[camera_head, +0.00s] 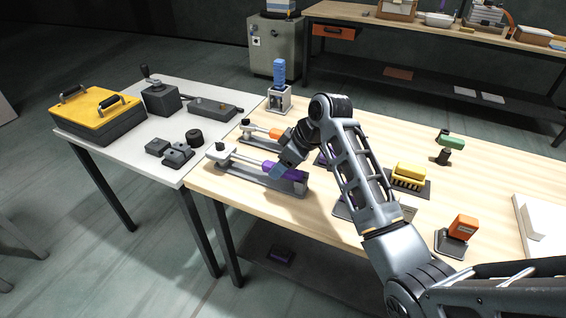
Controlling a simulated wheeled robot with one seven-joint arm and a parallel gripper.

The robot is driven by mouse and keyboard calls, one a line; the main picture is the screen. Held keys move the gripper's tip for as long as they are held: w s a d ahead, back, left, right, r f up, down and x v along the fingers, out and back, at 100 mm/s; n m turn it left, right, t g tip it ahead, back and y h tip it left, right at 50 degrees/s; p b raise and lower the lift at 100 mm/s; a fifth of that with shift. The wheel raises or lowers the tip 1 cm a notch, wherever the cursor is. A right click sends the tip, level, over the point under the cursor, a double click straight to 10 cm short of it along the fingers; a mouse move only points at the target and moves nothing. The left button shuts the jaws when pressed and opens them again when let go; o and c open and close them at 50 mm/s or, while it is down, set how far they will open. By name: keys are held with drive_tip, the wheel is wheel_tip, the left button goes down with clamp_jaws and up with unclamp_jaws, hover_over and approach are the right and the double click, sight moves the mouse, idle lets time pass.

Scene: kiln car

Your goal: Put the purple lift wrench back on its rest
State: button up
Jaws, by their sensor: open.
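The purple lift wrench (295,175) lies along a long grey rest (255,178) near the table's front left edge. Its purple handle is at the right, and a pale shaft runs left toward a dark-knobbed post (221,151). My gripper (279,170) is open and is down at the purple handle, overlapping it in the picture. My wrist hides part of the handle, and I cannot tell whether the fingers touch it. Whether the wrench is fully seated is too small to tell.
A similar rest with an orange-handled tool (275,133) lies just behind. A blue-handled item (279,72) stands upright at the back left. A yellow brush-like block (408,174) and an orange block (463,227) sit to the right. My arm hides part of the middle.

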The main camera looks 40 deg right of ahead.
drive_tip(key=shift+r, duration=0.15)
drive_tip(key=shift+r+p, duration=2.25)
drive_tip(key=shift+p, duration=0.05)
drive_tip(key=shift+r, duration=1.1)
drive_tip(key=v, duration=0.7)
drive_tip(key=shift+s+r+b, duration=0.15)
drive_tip(key=shift+r+b, duration=0.2)
drive_tip(key=shift+f, duration=0.1)
